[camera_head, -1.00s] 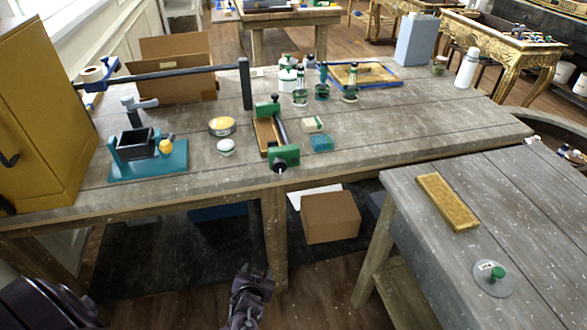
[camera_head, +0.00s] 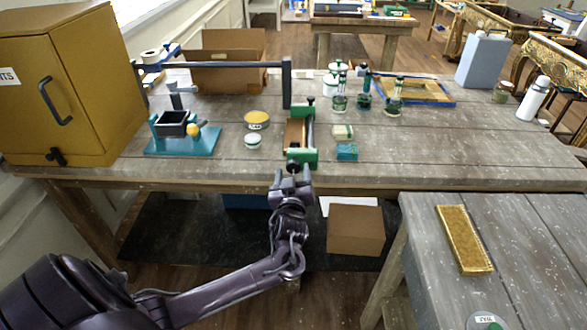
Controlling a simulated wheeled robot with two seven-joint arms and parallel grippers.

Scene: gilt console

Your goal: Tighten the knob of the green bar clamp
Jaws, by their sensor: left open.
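The green bar clamp (camera_head: 303,155) lies on the wooden bench near its front edge, with a dark bar running away from me and a wooden piece (camera_head: 294,134) beside the bar. Its dark knob (camera_head: 294,167) is at the near end and faces me. My left gripper (camera_head: 293,177) is open at the front edge of the bench, its fingers pointing at the knob. The fingertips appear on either side of the knob's lower part; I cannot tell whether they touch it. My right gripper is not in view.
A teal vise (camera_head: 183,140) and round tins (camera_head: 257,119) stand left of the clamp. A dark raised bar (camera_head: 225,65) spans behind.

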